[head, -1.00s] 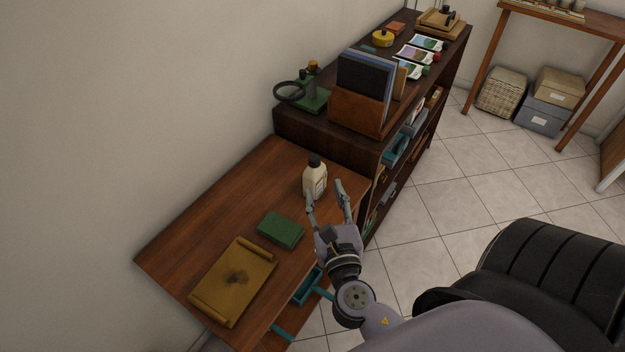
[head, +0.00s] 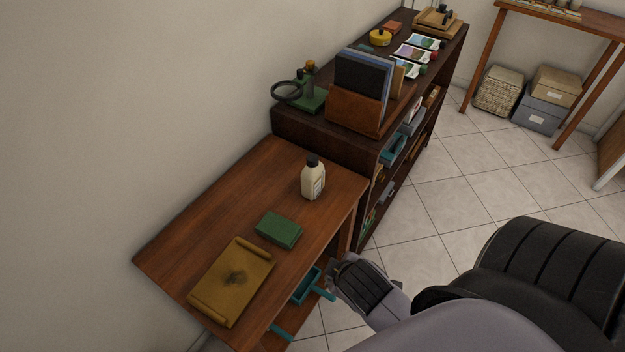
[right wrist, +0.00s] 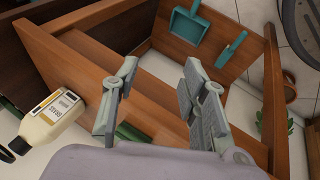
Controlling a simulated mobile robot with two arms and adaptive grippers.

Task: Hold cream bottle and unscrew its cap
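The cream bottle (head: 313,184) stands upright near the right end of the wooden table, its dark cap (head: 313,161) on top. My left gripper is in neither view.
A green block (head: 279,229) and a yellow-brown tray (head: 232,282) lie on the table (head: 215,205). A dark shelf unit (head: 300,125) rises behind the bottle. Teal items, including a dustpan (right wrist: 187,25), sit below the tabletop.

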